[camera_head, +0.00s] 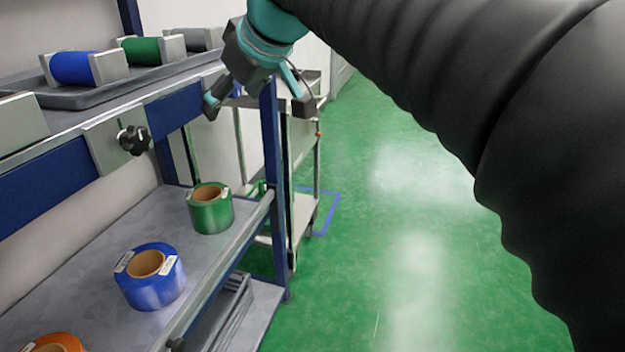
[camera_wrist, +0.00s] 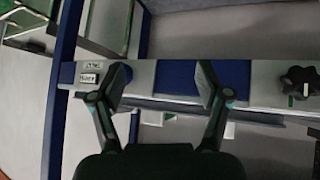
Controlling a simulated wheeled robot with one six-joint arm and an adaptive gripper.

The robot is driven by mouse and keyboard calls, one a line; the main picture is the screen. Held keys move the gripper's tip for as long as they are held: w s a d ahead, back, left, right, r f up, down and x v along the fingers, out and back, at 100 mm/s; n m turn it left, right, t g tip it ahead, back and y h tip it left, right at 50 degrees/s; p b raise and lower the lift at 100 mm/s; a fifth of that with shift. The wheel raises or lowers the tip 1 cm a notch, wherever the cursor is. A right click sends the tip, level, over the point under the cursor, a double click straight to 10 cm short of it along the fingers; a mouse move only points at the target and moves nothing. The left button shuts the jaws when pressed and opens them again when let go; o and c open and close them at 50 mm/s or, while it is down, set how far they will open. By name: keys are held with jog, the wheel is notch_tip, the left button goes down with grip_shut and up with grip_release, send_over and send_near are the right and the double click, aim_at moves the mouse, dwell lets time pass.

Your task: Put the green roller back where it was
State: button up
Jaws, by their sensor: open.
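A green roller (camera_head: 141,50) sits between two metal end blocks on the grey tray of the upper shelf, behind a blue roller (camera_head: 73,68). A green tape roll (camera_head: 210,208) with a brown core stands on the lower shelf. My gripper (camera_head: 258,103) is open and empty, in front of the upper shelf's right end and above and to the right of the tape roll. In the wrist view its spread fingers (camera_wrist: 165,82) face the blue and grey shelf beam. Only a small green patch shows beyond that beam; I cannot tell what it is.
A blue tape roll (camera_head: 150,277) and an orange one (camera_head: 55,343) stand on the lower shelf (camera_head: 95,250). A black knob (camera_head: 133,140) sticks out of the beam, also in the wrist view (camera_wrist: 300,82). A blue post and a cart (camera_head: 303,205) stand beyond. The green floor at right is clear.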

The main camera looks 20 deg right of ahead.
jog(key=s+d+f+m+g+h, duration=0.1)
jog(key=s+d+f+m, duration=0.2)
jog(key=s+f, duration=0.6)
jog(key=s+d+f+m+g+h, duration=0.1)
jog(key=s+d+f+m+h, duration=0.1)
jog(key=s+f, duration=0.8)
notch_tip(320, 180, down, 8)
jog(key=d+m, duration=0.1)
jog(key=d, duration=0.1)
jog(key=shift+d+r+m+h, duration=0.25)
jog(key=shift+d+m+h, duration=0.05)
jog(key=shift+m, duration=0.1)
